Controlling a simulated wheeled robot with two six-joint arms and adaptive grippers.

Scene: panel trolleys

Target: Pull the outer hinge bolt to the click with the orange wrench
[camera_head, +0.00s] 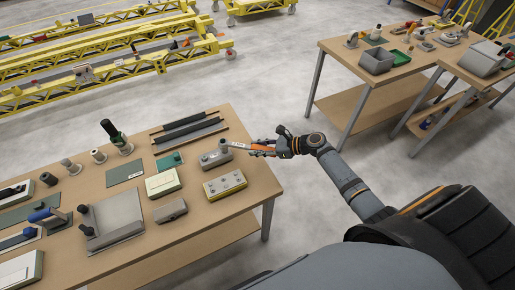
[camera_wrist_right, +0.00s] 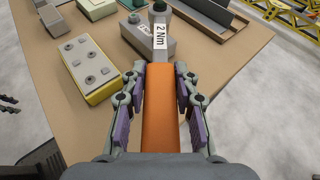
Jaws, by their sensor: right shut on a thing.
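My right gripper (camera_head: 277,147) is shut on the orange handle of the wrench (camera_wrist_right: 160,108), between both fingers in the right wrist view (camera_wrist_right: 160,100). The wrench (camera_head: 262,148) points left over the table, with a "2 Nm" label on its pale shank. The block (camera_head: 214,159) also shows in the head view. I cannot tell how fully the head sits on the bolt. Dark finger-like parts with purple, perhaps my left gripper (camera_wrist_right: 8,101), show at the wrist view's left edge.
A yellow-edged plate with several bolts (camera_head: 225,184) lies just in front of the block. Dark rails (camera_head: 188,130) lie behind it. The wooden table (camera_head: 245,203) is crowded to the left. Another table with bins (camera_head: 377,60) stands at back right. Floor lies between.

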